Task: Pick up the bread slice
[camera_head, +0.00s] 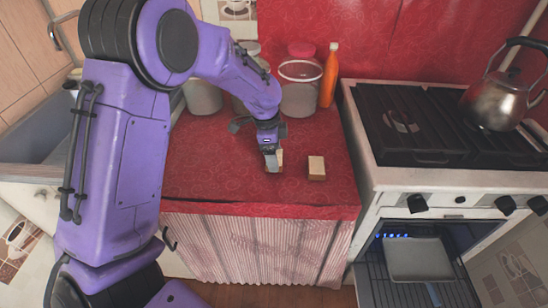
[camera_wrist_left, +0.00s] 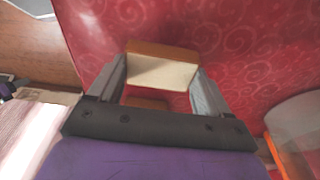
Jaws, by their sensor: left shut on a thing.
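A bread slice (camera_head: 280,158) with a pale face and brown crust shows beside the fingers of my left gripper (camera_head: 271,160), low over the red counter. In the left wrist view this slice (camera_wrist_left: 162,70) sits between the two fingers of my left gripper (camera_wrist_left: 160,88), which is shut on it. I cannot tell whether it still touches the counter. A second bread piece (camera_head: 316,167) lies on the counter just to the right; in the wrist view only a brown strip of it (camera_wrist_left: 147,103) shows past the gripper. My right gripper is not in view.
A pale canister (camera_head: 202,96), a clear jar (camera_head: 299,98) and an orange bottle (camera_head: 329,76) stand at the back of the counter (camera_head: 210,165). A stove (camera_head: 425,170) with a kettle (camera_head: 496,98) stands at right. Its oven is open, with a tray (camera_head: 420,262) inside.

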